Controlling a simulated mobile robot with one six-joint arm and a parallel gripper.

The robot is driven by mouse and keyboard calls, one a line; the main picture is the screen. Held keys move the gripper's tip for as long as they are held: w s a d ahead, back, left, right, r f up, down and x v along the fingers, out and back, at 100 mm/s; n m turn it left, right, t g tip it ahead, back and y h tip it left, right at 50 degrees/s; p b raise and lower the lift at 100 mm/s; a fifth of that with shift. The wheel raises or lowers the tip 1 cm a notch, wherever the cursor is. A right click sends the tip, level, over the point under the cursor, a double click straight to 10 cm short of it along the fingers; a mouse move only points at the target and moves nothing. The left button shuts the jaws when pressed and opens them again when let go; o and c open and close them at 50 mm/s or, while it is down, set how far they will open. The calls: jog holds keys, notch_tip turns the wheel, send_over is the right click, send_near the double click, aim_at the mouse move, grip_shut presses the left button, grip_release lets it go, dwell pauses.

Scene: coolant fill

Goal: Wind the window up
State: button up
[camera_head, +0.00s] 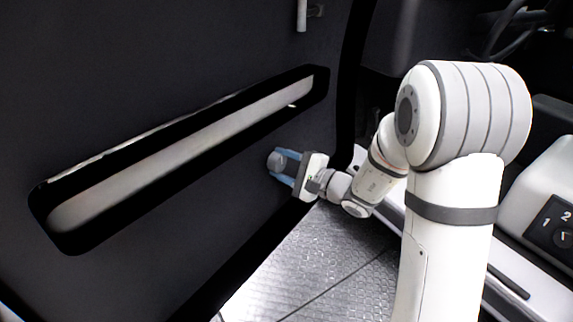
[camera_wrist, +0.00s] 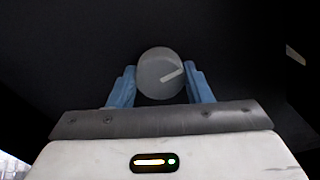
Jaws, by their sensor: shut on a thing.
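A round grey knob (camera_head: 276,160) sits on the dark inner door panel (camera_head: 190,50), low and near its right edge. In the wrist view the knob (camera_wrist: 158,74) shows face-on, with a pale line running from near its middle toward its right edge. My gripper (camera_head: 285,168) reaches it from the right. Its blue fingers stand on either side of the knob in the wrist view (camera_wrist: 161,82), shut on it. No window glass can be made out in either view.
A long slanted recess (camera_head: 180,155) with a pale inside runs along the door panel. A light handle (camera_head: 302,15) is higher up. Patterned metal floor (camera_head: 320,265) lies below. A white box with a numbered dial (camera_head: 562,237) and a steering wheel (camera_head: 497,30) are at the right.

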jog(key=shift+w+d, duration=0.1)
jog(key=shift+w, duration=0.05)
jog(key=o, duration=1)
jog(key=p+v, duration=0.2)
jog(key=v, duration=0.5)
jog(key=shift+s+d, duration=0.3)
